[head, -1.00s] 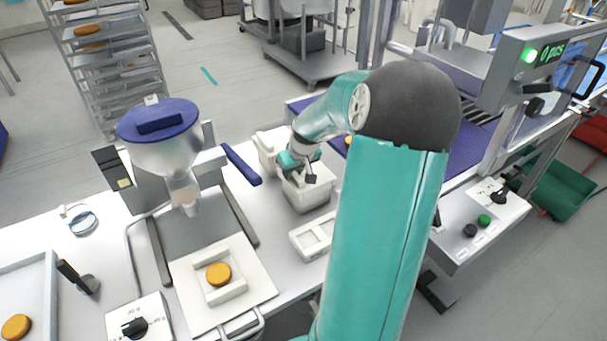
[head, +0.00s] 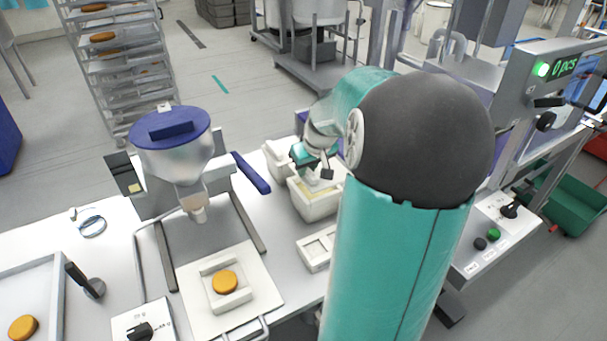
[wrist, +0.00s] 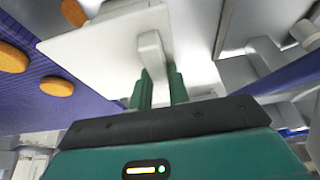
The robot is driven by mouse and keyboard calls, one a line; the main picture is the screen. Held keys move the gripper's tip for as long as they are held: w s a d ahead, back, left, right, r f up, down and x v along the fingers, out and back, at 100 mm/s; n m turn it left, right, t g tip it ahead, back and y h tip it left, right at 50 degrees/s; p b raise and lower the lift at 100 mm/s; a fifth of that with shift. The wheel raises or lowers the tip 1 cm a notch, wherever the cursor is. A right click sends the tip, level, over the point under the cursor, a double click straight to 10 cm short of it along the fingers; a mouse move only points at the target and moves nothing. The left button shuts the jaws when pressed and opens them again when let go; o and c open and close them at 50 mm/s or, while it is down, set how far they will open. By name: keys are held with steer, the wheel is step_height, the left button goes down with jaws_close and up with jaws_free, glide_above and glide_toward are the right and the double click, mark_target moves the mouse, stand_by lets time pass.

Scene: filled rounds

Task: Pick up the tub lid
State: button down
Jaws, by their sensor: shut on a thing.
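The tub lid (wrist: 95,48) is a flat white plate with a raised handle (wrist: 150,50). My gripper (wrist: 162,82) is shut on this handle in the wrist view, its green fingers on either side. In the head view my gripper (head: 322,176) is just above the white tub (head: 316,207). The tub's top shows a pale yellow filling, so the lid is off at least part of the opening. The lid is mostly hidden behind my gripper and arm in the head view.
A second white container (head: 276,163) stands close behind the tub. A white two-window frame (head: 318,249) lies in front. A blue-topped hopper (head: 170,130) stands left, its blue bar reaching toward the tubs. A purple belt with orange rounds (wrist: 57,87) shows in the wrist view.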

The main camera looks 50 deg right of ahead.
steer(key=s+a+r, duration=0.4)
steer(key=s+r, duration=0.5)
steer(key=r, duration=0.1)
steer(key=shift+s+a+r, duration=0.2)
steer(key=shift+a+r, duration=0.05)
steer(key=shift+r, duration=0.1)
steer(key=shift+s, duration=0.1)
stand_by(0.5)
